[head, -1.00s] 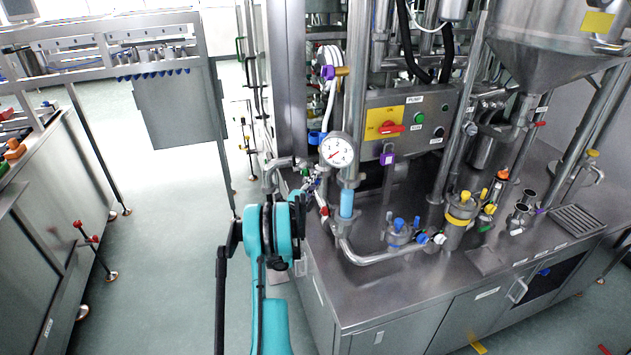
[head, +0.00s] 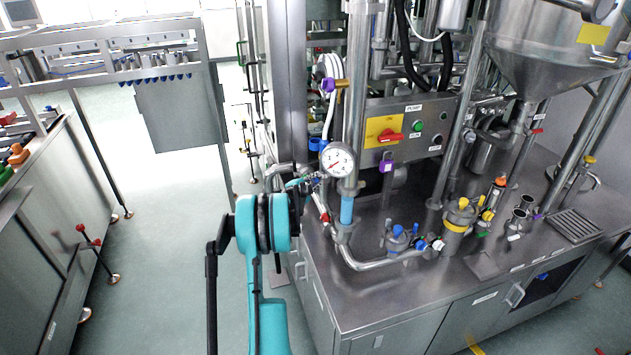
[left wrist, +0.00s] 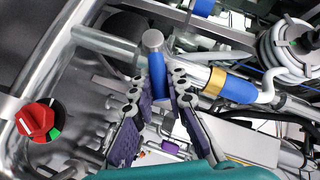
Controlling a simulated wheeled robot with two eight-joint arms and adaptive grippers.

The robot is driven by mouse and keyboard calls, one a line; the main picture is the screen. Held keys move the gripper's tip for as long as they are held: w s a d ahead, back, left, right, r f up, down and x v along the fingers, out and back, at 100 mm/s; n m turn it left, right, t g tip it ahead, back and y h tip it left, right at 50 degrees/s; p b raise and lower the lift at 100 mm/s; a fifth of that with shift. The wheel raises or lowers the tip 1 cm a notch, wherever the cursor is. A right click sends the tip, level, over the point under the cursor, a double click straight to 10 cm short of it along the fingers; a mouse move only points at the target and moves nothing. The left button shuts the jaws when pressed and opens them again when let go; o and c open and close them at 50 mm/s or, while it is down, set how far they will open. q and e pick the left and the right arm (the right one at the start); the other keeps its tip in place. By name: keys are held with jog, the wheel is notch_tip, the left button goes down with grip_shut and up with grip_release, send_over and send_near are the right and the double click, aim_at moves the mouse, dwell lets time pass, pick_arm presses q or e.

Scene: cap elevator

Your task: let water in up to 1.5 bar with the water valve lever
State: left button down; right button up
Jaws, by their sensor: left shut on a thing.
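The lever's lower end is hidden between the fingers.
A control box (head: 408,125) with a red switch on yellow stands behind the gauge. Blue-topped (head: 397,238) and yellow-topped (head: 459,215) fittings stand on the steel bench (head: 365,295). In the left wrist view a red knob (left wrist: 37,120) is at left. The floor left of my arm is open.

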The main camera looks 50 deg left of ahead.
pick_arm(q)
jog(key=c, duration=1.5)
grip_release()
jog(key=v, duration=1.2)
jog(key=shift+f, duration=0.1)
